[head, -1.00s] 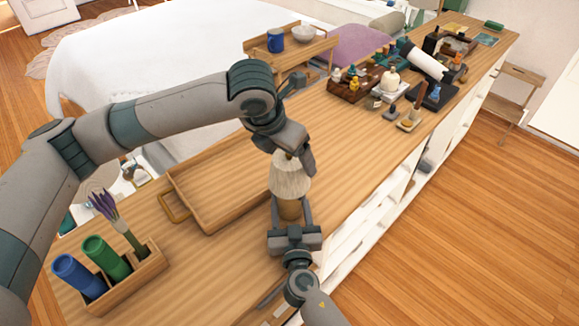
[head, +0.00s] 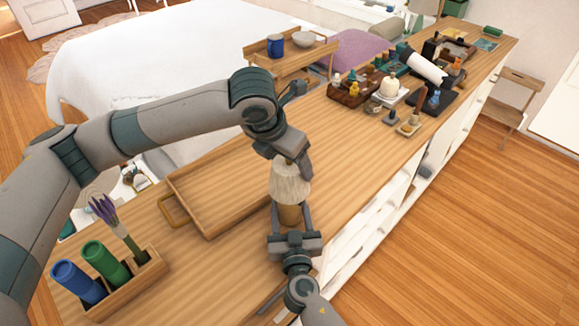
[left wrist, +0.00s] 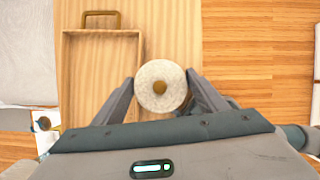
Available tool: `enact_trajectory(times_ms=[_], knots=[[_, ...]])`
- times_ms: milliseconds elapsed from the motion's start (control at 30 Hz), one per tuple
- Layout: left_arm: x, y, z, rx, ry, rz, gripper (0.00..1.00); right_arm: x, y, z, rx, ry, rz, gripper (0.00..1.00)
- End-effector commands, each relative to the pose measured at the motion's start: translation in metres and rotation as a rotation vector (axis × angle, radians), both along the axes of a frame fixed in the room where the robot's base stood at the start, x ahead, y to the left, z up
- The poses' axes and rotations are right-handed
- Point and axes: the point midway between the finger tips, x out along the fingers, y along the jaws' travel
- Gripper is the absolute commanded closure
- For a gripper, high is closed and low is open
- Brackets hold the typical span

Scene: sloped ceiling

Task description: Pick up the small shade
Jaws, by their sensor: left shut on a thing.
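The small shade (head: 290,188) is cream, ribbed and cone-shaped. It sits on a wooden lamp base (head: 289,214) near the front edge of the counter. In the left wrist view the shade (left wrist: 152,76) shows from above as a pale disc with a brown knob in its middle. My left gripper (head: 291,168) comes from above and is shut on the shade, one finger on each side. My right gripper (head: 291,222) is low at the front, its fingers on either side of the lamp base. Whether they press on it I cannot tell.
A wooden tray (head: 214,234) with a handle lies just left of the lamp. A wooden holder (head: 139,282) with blue and green cylinders stands at the front left. Several small items crowd the counter's far end. Bare counter (head: 335,140) lies between.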

Motion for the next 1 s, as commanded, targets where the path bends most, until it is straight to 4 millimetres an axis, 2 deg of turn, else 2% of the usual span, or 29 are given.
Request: enact_trajectory(times_ms=[267, 700, 1000], knots=[[0.001, 0.000, 0.021, -0.001, -0.004, -0.001, 0.55, 0.000, 0.000, 0.000, 0.000, 0.000, 0.000, 0.81], [0.001, -0.001, 0.089, -0.002, -0.004, 0.000, 0.55, 0.000, 0.000, 0.000, 0.000, 0.000, 0.000, 0.81], [0.000, 0.000, 0.100, 0.000, 0.000, 0.000, 0.55, 0.000, 0.000, 0.000, -0.001, 0.000, 0.000, 0.81]])
